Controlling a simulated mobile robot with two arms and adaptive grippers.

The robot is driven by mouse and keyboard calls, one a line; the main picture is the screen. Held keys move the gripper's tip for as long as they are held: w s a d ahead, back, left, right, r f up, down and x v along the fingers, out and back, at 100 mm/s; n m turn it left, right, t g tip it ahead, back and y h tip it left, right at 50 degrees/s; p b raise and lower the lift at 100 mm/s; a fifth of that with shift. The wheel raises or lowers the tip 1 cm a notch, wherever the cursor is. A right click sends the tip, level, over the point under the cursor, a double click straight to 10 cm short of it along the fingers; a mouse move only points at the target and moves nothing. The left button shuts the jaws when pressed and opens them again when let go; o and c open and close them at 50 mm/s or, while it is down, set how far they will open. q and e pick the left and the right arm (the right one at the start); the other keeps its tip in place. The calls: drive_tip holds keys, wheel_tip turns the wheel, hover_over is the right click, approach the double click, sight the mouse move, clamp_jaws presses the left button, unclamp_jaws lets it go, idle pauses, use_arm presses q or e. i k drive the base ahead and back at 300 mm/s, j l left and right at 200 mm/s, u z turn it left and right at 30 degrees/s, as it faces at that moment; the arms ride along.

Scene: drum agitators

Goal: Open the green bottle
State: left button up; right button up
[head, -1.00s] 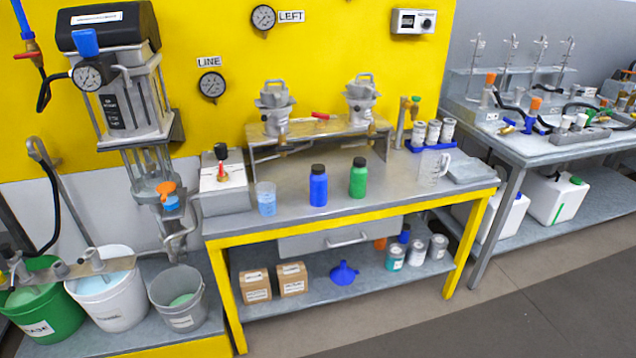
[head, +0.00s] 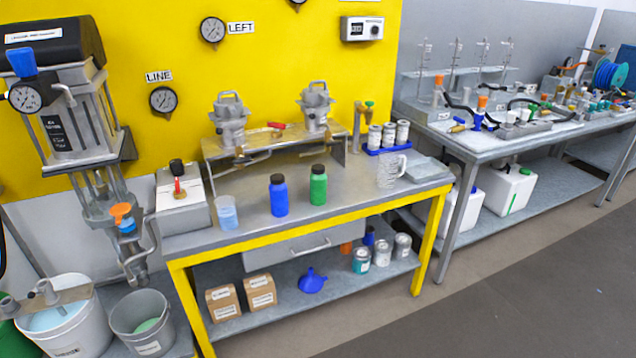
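The green bottle (head: 318,188) stands upright on the yellow-framed metal workbench (head: 345,204), with a black cap (head: 318,169) on its top. A blue bottle (head: 279,197), also black-capped, stands just to its left and a little nearer. Neither of my grippers shows in the head view, so I cannot see whether they are open or shut.
A beaker of blue liquid (head: 227,212) stands left of the bottles, and a clear jug (head: 391,171) stands to their right. A metal stand (head: 216,149) with two agitators is behind. The bench front around the bottles is clear. Buckets (head: 72,335) stand at lower left.

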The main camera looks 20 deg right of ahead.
sight(317, 183)
drive_tip(key=i+l+u, duration=0.1)
drive_tip(key=l, duration=0.2)
drive_tip(key=i+l, duration=0.2)
drive_tip(key=i+l+u, duration=0.15)
drive_tip(key=l, duration=0.25)
drive_tip(key=i+l, duration=0.15)
drive_tip(key=l, duration=0.2)
drive_tip(key=i+l+u, duration=0.15)
drive_tip(key=l, duration=0.2)
